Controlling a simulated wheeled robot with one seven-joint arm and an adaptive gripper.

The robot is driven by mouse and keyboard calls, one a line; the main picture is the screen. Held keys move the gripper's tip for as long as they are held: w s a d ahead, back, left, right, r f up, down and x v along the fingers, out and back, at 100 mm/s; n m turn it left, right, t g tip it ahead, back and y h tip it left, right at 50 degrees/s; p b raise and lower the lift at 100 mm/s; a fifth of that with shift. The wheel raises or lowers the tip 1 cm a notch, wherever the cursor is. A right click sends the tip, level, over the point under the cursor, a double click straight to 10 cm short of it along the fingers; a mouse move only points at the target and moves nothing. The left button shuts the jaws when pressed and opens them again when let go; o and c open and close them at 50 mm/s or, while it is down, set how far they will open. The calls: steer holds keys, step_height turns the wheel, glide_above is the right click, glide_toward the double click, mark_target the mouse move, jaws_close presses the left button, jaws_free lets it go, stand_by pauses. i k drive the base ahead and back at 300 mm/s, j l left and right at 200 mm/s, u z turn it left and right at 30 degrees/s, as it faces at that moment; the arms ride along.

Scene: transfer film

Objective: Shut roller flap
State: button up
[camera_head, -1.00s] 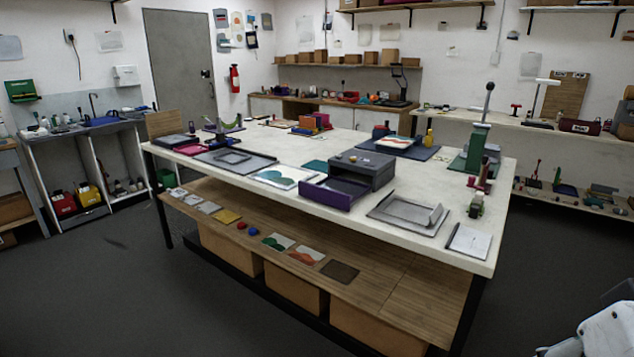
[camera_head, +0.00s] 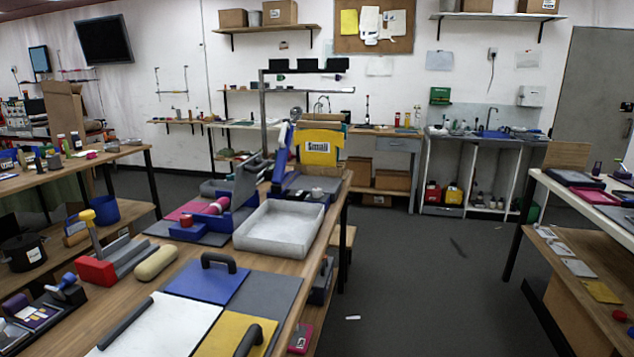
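I cannot tell for sure which part is the roller flap. On the wooden bench in the head view stands a blue device (camera_head: 232,217) with a pink roller (camera_head: 217,206) on it. A grey panel (camera_head: 245,186) stands upright at its back, like a raised flap. Behind it is a blue and yellow device (camera_head: 318,148) with a white label and a slanting blue part (camera_head: 281,156). My gripper is not in view.
A white tray (camera_head: 262,243) lies right of the blue device. Blue and yellow boards with black handles (camera_head: 218,260) lie nearer. A red block tool (camera_head: 97,270) and a beige roller (camera_head: 156,263) are at left.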

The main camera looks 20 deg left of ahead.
mark_target(244, 180)
steer(key=i+l+u, duration=0.25)
steer(key=u, duration=0.15)
steer(key=i+l+u, duration=0.15)
steer(key=l+u, duration=0.2)
steer(key=i+l+u, duration=0.15)
steer(key=l+u, duration=0.25)
steer(key=i+l+u, duration=0.1)
steer(key=l+u, duration=0.25)
steer(key=i+l+u, duration=0.1)
steer(key=l, duration=0.25)
steer(key=i+l+u, duration=0.1)
steer(key=i+l, duration=0.35)
steer(key=l, duration=0.25)
steer(key=i+l+u, duration=0.15)
steer(key=l, duration=0.2)
steer(key=i, duration=0.05)
